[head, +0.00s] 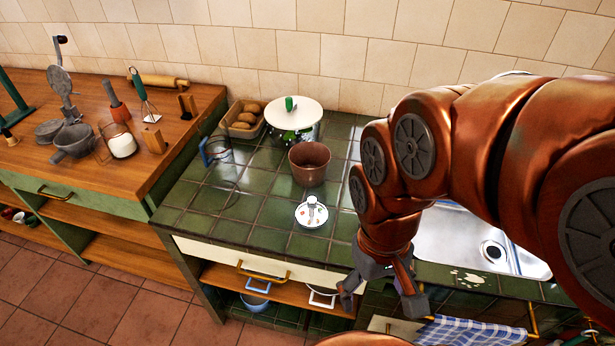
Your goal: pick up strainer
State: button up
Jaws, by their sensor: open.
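My gripper (380,298) is open and empty, pointing down in front of the counter's front edge, left of the sink. No item is plainly recognisable as the strainer. A small metal utensil (312,208) lies on a white patterned saucer (301,222) on the green tiled counter, up and left of my gripper; it is too small to tell what it is. A grey bowl-shaped piece with a handle (72,143) sits on the wooden counter at far left, well away from my gripper. My arm hides part of the right side of the counter.
A brown pot (309,166) stands behind the saucer. A white-lidded pot (293,116), a basket of brown rounded food (243,120) and a blue-handled clear vessel (218,153) are farther back. The sink (455,240) is at right; a checked towel (470,333) hangs below. Tiles left of the saucer are clear.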

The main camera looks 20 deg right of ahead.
aim_at(305, 213)
jog(key=z, duration=3)
jog(key=k, duration=1.55)
jog(key=u, duration=2.15)
